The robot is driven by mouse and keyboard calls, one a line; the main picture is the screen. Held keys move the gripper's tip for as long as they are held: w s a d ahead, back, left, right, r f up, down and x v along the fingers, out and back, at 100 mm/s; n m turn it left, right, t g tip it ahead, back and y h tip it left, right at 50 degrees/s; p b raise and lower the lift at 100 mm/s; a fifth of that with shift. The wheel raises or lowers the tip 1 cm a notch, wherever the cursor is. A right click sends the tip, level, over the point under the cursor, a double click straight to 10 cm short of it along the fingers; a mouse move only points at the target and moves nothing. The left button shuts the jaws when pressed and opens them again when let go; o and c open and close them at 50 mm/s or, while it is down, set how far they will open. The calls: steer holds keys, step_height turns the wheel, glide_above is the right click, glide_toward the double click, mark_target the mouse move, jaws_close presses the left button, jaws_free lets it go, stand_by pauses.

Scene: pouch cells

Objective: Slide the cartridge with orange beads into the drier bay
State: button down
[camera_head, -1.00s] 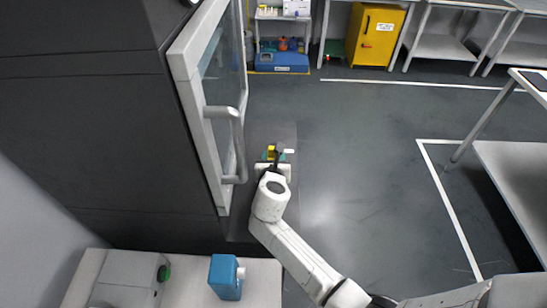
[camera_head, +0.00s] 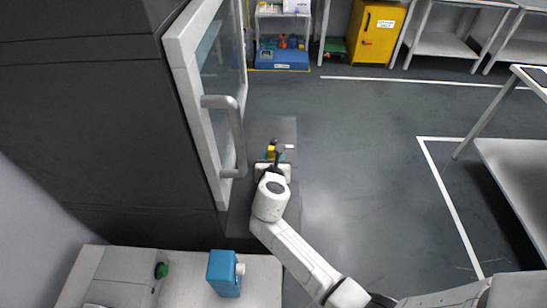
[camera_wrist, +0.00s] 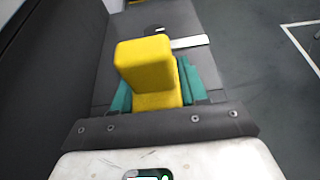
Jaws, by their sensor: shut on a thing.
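My gripper (camera_wrist: 153,100) is shut on a yellow block (camera_wrist: 147,68), with teal pads on both sides of it. In the head view the yellow block (camera_head: 271,152) shows small at the end of my arm, just right of the glass door's handle. The block is over a dark grey flat surface (camera_wrist: 120,60) with a white strip (camera_wrist: 190,41) and a small black mark beyond the block. I cannot tell whether the block touches this surface. No orange beads show on the block, and its lower part is hidden. I cannot make out a drier bay.
A white-framed glass door (camera_head: 196,110) with a grey bar handle (camera_head: 238,135) stands close left of my gripper, beside a dark cabinet (camera_head: 85,100). The floor to the right is clear up to a bench (camera_head: 520,175).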

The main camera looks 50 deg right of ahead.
steer(key=shift+f+b, duration=1.3)
steer(key=shift+f, duration=0.4)
steer(key=c, duration=0.9)
jaws_free()
steer(key=shift+c, duration=0.2)
steer(key=o, duration=0.4)
steer(key=shift+s+f, duration=0.1)
steer(key=v, duration=1)
steer(key=shift+a+r+p, duration=0.35)
steer(key=shift+r+p, duration=0.05)
